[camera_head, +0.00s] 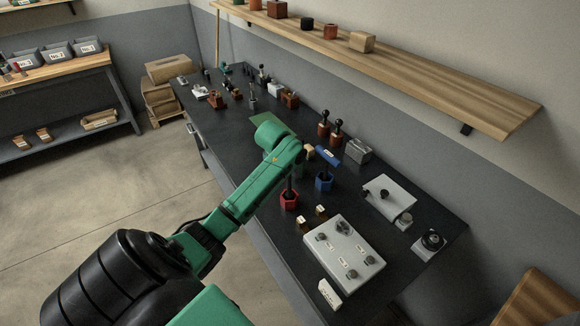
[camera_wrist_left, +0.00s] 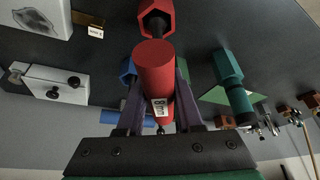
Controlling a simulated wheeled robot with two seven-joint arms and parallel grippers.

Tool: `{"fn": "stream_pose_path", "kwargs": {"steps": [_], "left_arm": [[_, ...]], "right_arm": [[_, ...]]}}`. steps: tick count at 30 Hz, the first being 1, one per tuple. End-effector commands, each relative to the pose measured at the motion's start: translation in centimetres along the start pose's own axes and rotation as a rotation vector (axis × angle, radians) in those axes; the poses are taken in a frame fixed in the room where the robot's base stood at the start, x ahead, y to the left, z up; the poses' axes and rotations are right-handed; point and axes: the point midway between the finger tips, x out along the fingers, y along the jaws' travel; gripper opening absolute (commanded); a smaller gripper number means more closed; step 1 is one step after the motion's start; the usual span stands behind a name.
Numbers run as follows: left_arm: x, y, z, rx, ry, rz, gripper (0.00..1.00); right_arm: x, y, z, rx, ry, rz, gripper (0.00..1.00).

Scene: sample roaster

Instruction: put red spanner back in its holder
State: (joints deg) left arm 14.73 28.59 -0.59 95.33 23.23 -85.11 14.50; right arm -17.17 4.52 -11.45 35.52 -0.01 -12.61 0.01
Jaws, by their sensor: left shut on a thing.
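The red spanner's thick cylindrical handle (camera_wrist_left: 154,68), with a white label, sits between the two dark fingers of my left gripper (camera_wrist_left: 158,84) in the left wrist view. The gripper is shut on it. In the head view my arm hides the handle. A red hexagonal holder (camera_head: 289,201) stands on the dark bench below the gripper, with a dark shaft at its mouth; it also shows at the top of the wrist view (camera_wrist_left: 155,14). I cannot tell how deep the shaft sits in it. My right gripper is not in view.
A blue holder (camera_head: 324,183) with a blue-handled spanner (camera_head: 327,156) stands close behind the red one. A grey panel with knobs (camera_head: 343,256) and small labelled blocks (camera_head: 303,223) are in front. A grey box (camera_head: 357,151) stands behind.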

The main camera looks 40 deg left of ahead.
Motion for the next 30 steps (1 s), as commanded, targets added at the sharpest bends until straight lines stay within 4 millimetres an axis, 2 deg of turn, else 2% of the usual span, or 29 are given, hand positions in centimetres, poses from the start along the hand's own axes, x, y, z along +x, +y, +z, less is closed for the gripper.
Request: {"fn": "stream_pose_path", "kwargs": {"steps": [6, 30], "left_arm": [[-0.1, 0.0, -0.2, 0.000, 0.000, 0.000, 0.00], [1.8, 0.0, 0.7, 0.000, 0.000, -0.001, 0.00]], "right_arm": [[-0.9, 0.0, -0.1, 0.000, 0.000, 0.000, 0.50], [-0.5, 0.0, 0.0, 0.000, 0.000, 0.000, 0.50]]}}
